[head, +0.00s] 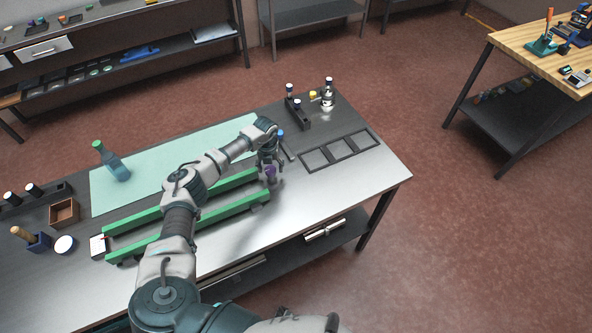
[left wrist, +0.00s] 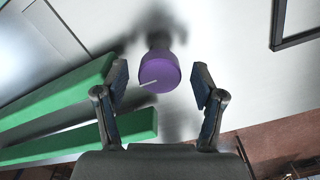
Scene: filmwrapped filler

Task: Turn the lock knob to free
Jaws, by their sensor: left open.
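The lock knob is a round purple knob (head: 271,171) with a pale pointer line on its top. It stands by the right end of two green rails (head: 230,203) on the metal bench. In the left wrist view the knob (left wrist: 160,71) sits between the fingertips of my left gripper (left wrist: 160,82), with a gap on each side; the pointer line points to the lower left. My left gripper (head: 270,163) is open over the knob and partly covers it in the head view. My right gripper is not in view.
A green mat (head: 135,195) bears a teal bottle (head: 115,165). A black three-frame tray (head: 338,152) lies to the right, with a dark rack (head: 297,113) behind the gripper. A wooden box (head: 64,212) stands at the left. The bench front right is clear.

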